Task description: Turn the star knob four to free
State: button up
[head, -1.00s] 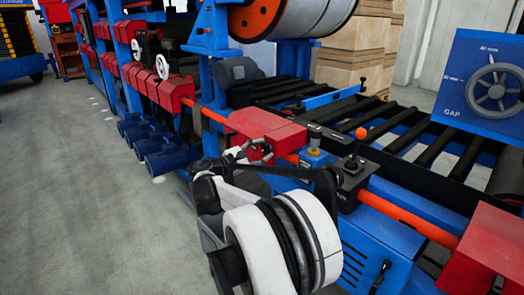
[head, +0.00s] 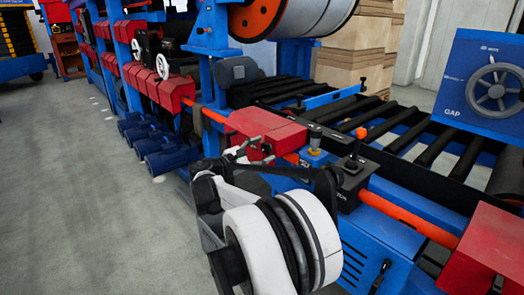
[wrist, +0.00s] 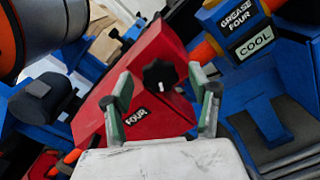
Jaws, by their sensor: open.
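The star knob (wrist: 160,75) is black with a white mark and sits on a red housing (wrist: 95,95) beside a label reading FOUR (wrist: 136,117). In the wrist view it appears between the two fingertips of my open gripper (wrist: 161,80), with a gap on each side. I cannot tell how far in front of the fingertips it is. In the head view my gripper (head: 254,149) is at the near face of the red housing (head: 268,125). The knob itself cannot be made out there.
A blue block labelled GREASE FOUR and COOL (wrist: 245,35) is right of the knob. A lever with an orange ball (head: 361,133) stands on a black box right of my gripper. An orange bar (head: 410,217) runs along the machine. The floor (head: 75,190) at left is clear.

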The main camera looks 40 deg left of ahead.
jog(key=s+a, duration=0.2)
jog(key=s, duration=0.9)
jog(key=shift+s, duration=0.4)
